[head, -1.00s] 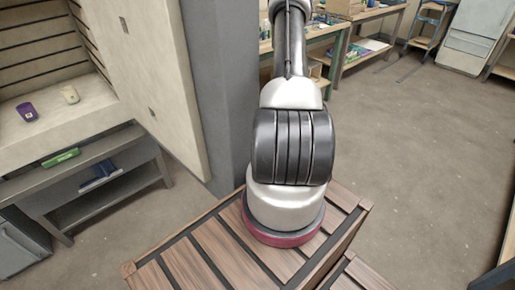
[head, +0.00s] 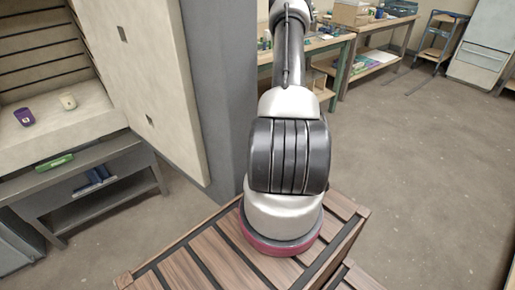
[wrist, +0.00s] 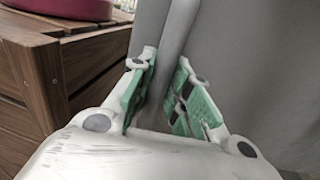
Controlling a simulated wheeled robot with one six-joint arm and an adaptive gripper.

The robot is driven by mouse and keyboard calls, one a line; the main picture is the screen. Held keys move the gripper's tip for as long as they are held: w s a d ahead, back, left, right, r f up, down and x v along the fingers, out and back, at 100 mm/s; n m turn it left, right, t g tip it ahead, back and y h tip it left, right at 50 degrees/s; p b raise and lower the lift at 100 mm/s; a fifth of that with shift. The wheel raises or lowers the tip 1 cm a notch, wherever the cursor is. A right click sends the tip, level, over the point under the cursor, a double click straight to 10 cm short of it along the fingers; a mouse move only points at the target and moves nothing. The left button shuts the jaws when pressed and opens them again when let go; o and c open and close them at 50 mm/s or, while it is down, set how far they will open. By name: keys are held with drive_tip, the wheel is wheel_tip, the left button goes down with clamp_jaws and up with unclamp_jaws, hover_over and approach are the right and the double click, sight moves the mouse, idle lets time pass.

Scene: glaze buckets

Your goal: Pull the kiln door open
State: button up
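The kiln door stands swung out from the kiln at the left of the head view. Its cream inner face (head: 140,90) and its grey side (head: 215,100) both show. The kiln's slatted chamber (head: 45,55) is exposed. My arm reaches away past the door's grey side, and my gripper is hidden in the head view. In the wrist view, the green-padded fingers of my gripper (wrist: 167,58) are apart, with a grey upright bar (wrist: 178,25) in line with the gap. I cannot tell whether the pads touch it. A grey surface (wrist: 255,60) fills the background.
A purple cup (head: 24,117) and a cream cup (head: 68,101) sit in the kiln. A green item (head: 55,162) lies on the grey stand (head: 100,190) below. Workbenches (head: 345,55) and a pale cabinet (head: 485,50) stand at the back. The floor on the right is clear.

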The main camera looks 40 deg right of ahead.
drive_tip(key=o, duration=0.3)
drive_tip(key=shift+o, duration=0.2)
drive_tip(key=w+d, duration=0.2)
drive_tip(key=d, duration=1)
